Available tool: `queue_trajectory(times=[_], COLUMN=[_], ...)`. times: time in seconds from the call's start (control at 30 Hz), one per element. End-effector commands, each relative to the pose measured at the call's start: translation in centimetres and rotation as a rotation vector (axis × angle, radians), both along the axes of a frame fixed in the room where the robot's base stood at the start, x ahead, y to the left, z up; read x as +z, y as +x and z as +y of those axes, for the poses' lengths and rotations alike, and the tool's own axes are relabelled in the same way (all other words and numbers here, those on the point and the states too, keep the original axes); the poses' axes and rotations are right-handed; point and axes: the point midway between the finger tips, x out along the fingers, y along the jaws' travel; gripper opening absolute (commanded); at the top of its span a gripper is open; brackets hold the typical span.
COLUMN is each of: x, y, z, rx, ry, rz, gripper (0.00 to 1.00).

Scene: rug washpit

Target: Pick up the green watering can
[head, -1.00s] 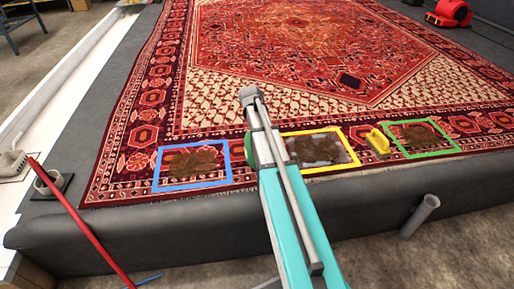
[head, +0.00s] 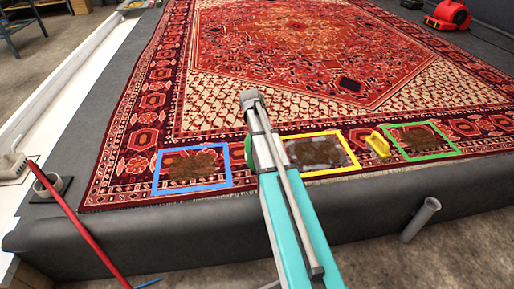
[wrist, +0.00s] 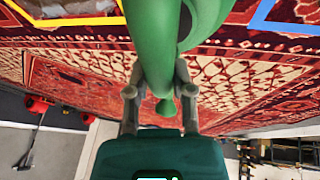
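The green watering can (wrist: 152,40) fills the top middle of the wrist view. My gripper (wrist: 158,92) has one finger on each side of a green tubular part of it and looks shut on it. In the head view only a small green edge of the can (head: 249,152) shows beside my arm, between the blue and yellow frames. My arm hides the rest of the can and the fingers there. How high the can is above the rug cannot be told.
A patterned red rug (head: 300,70) covers the grey platform. Blue (head: 160,170), yellow (head: 352,155) and green (head: 447,140) frames surround brown stains. A yellow brush-like tool (head: 378,144) lies between two frames. A red pole (head: 85,230) leans front left; a red blower (head: 447,15) stands back right.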

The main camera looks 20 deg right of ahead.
Motion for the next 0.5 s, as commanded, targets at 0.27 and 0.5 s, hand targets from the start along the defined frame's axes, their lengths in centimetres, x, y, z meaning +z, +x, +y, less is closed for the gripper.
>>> queue_trajectory(times=[0.27,0.5], x=[-0.02,0.03], y=[0.02,0.06], z=[0.08,0.08], rx=[0.001,0.001], ry=[0.002,0.001], rz=[-0.001,-0.001], gripper=[0.0,0.0])
